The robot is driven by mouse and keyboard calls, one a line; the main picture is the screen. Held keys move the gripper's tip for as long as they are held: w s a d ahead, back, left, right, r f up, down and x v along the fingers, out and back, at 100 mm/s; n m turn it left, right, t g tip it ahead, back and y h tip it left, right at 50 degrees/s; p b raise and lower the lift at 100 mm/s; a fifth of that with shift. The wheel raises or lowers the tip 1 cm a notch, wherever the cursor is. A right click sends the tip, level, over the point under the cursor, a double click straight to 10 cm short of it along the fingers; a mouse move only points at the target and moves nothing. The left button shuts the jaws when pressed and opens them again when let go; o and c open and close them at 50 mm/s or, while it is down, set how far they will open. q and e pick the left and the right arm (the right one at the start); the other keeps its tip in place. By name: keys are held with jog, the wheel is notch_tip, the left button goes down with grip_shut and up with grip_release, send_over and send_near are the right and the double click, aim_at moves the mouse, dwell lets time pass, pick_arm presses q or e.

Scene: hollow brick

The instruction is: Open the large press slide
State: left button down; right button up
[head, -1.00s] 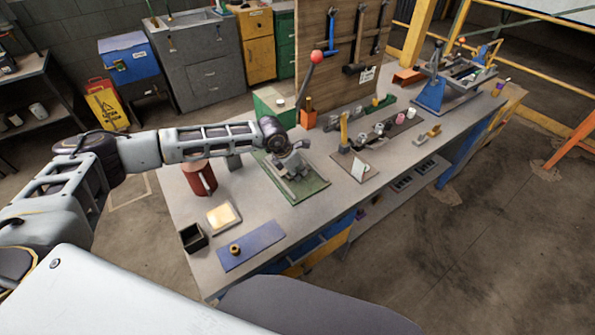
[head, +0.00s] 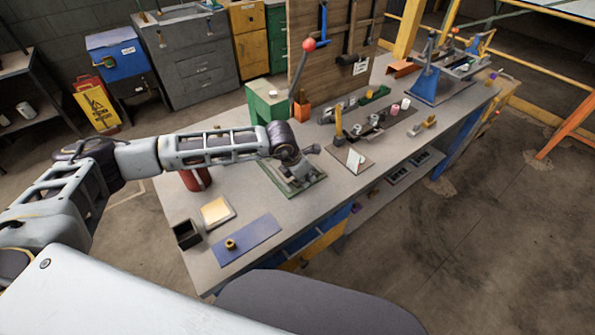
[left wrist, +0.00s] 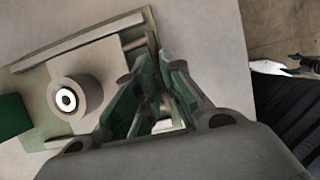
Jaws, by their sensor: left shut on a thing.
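The large press is a grey mechanism on a green-edged base plate (head: 309,191) on the workbench, in the head view. A long dark lever with a red ball knob (head: 309,45) rises just behind it. My left gripper (head: 297,172) is down over the press and hides much of its middle. In the left wrist view my gripper (left wrist: 155,72) is shut on a part of the press, seemingly the slide; the gripped part is mostly hidden by the fingers. A grey round boss (left wrist: 76,99) with a white ring stands on the press plate left of the fingers. My right gripper is out of view.
A blue mat (head: 255,244) with a brass piece, a tan square tray (head: 216,212) and a black open box (head: 186,234) lie at the near left. A red cylinder (head: 195,180) stands beneath my forearm. A tool board (head: 325,70) stands behind. Small fixtures crowd the right.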

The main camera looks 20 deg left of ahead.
pick_arm(q)
jog(key=shift+s+d+f, duration=0.1)
jog(key=shift+s+d, duration=0.5)
jog(key=shift+d, duration=0.25)
jog(key=c, duration=1.5)
grip_release()
jog(key=shift+c, duration=0.2)
jog(key=shift+r, duration=0.2)
jog(key=shift+s+a+r, duration=0.15)
jog(key=shift+a+r, duration=0.05)
jog(key=shift+r, duration=0.25)
jog(key=v, duration=1.1)
jog(key=shift+s+f, duration=0.1)
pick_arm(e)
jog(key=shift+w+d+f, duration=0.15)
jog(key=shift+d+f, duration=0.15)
pick_arm(q)
jog(key=shift+f, duration=0.1)
